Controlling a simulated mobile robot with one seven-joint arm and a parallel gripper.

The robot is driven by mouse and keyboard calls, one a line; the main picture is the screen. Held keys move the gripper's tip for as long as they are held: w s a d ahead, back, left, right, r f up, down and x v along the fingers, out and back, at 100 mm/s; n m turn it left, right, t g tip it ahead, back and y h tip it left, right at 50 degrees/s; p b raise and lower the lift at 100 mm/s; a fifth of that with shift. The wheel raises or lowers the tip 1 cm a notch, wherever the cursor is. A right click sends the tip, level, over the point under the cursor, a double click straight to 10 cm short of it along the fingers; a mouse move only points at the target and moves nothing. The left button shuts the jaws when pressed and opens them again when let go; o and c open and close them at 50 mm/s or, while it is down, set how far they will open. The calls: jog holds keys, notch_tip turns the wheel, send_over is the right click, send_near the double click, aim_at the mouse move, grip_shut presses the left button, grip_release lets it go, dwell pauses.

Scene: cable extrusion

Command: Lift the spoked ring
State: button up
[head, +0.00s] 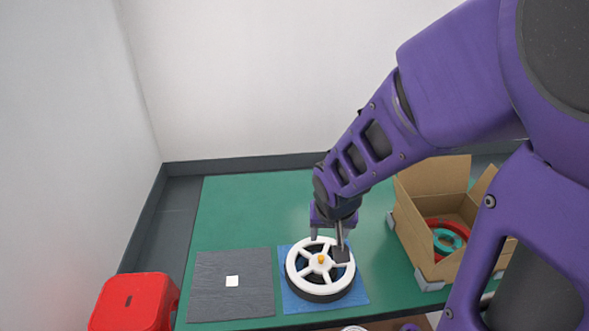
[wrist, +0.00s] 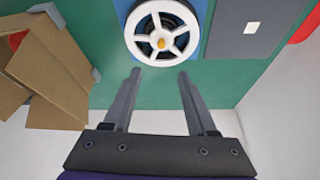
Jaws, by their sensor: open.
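The white spoked ring (head: 304,246) lies flat on top of a dark round body (head: 321,297), around a small orange knob at its centre (head: 321,259). It stands on a blue mat (head: 292,302) on the green table. The ring also shows at the top of the wrist view (wrist: 139,47). My gripper (head: 327,245) is above the ring's far side in the head view and hides part of its rim. In the wrist view my gripper's two fingers (wrist: 160,75) are apart and empty, pointing towards the ring's near edge. I cannot tell whether a finger touches it.
A dark grey mat (head: 210,300) with a white square (head: 232,281) lies left of the blue mat. An open cardboard box (head: 417,240) with red and teal rings stands at right. A red stool (head: 134,302) is at lower left. The far part of the green table (head: 250,205) is clear.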

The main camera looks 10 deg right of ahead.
aim_at(321, 258)
jog(key=b+x, duration=1)
jog(key=x, duration=0.7)
jog(key=shift+w+a+f, duration=0.1)
jog(key=shift+f, duration=0.1)
jog(key=shift+r, duration=0.1)
grip_shut()
